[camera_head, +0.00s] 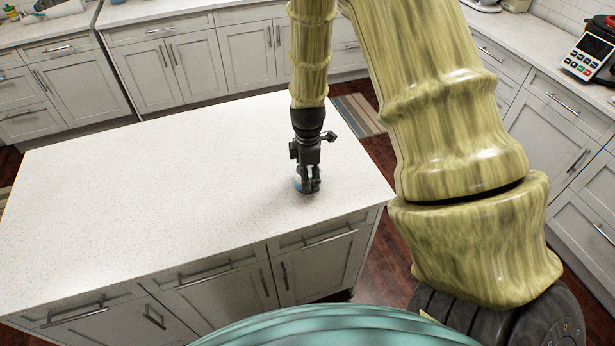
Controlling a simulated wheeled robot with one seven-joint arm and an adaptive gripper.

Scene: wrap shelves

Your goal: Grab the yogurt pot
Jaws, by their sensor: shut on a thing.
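The yogurt pot (298,184) is a small, pale pot with some blue on it. It stands on the white speckled top of the kitchen island (150,190), near the island's right end. My gripper (308,187) points down over the pot and is shut on it. The dark fingers hide most of the pot, and only its left side shows. The pot appears to be at the level of the countertop; I cannot tell whether it is lifted slightly.
The rest of the island top is bare. Drawers and doors line the island's front. Grey cabinets (170,70) run along the back. An appliance with a display (589,53) stands on the right counter. A striped rug (358,115) lies on the floor behind the island.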

